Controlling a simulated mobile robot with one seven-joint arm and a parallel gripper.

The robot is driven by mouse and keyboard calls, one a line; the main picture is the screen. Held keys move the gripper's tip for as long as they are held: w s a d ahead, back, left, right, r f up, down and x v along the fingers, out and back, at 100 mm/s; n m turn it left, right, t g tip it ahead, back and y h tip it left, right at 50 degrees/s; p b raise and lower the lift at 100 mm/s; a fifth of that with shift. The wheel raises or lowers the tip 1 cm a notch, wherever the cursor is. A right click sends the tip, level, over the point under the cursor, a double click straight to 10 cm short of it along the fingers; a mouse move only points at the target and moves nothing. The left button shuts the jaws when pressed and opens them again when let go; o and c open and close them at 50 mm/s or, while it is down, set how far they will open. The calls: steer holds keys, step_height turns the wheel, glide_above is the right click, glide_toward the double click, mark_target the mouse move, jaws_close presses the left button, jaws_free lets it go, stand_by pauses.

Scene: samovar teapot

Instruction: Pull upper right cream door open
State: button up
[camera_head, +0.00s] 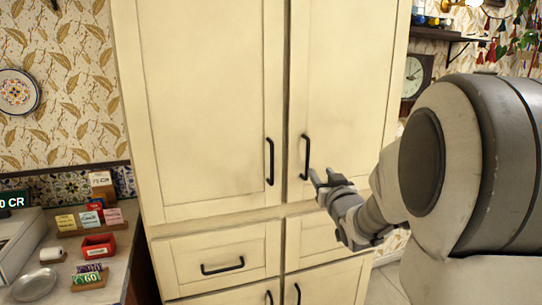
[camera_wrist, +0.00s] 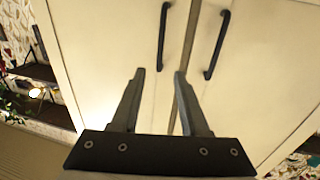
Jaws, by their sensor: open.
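The upper right cream door (camera_head: 346,90) is shut, flush beside the upper left cream door (camera_head: 205,95). Its black vertical bar handle (camera_head: 305,157) is near its lower left edge. My gripper (camera_head: 321,174) is open and empty, just right of the handle's lower end in the head view. The wrist view looks turned over, with the right door on its left side. There the same handle (camera_wrist: 163,35) lines up with the gap between my fingertips (camera_wrist: 159,72). I cannot tell whether the fingers touch it. The left door's handle (camera_wrist: 217,44) is farther right there.
The left door's handle (camera_head: 269,161) is close to the right one. Drawers with a black handle (camera_head: 222,266) are below. A counter (camera_head: 122,255) with cards, a red box (camera_head: 98,246) and a plate (camera_head: 34,284) is at left. A wall clock (camera_head: 416,76) is at right.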

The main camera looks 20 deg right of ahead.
mark_target(308, 156)
steer(key=w, duration=0.4)
steer(key=w+d, duration=0.1)
steer(key=w, duration=0.4)
steer(key=w+d+p, duration=0.1)
steer(key=w, duration=0.4)
steer(key=shift+d, duration=0.1)
jaws_close()
stand_by(0.9)
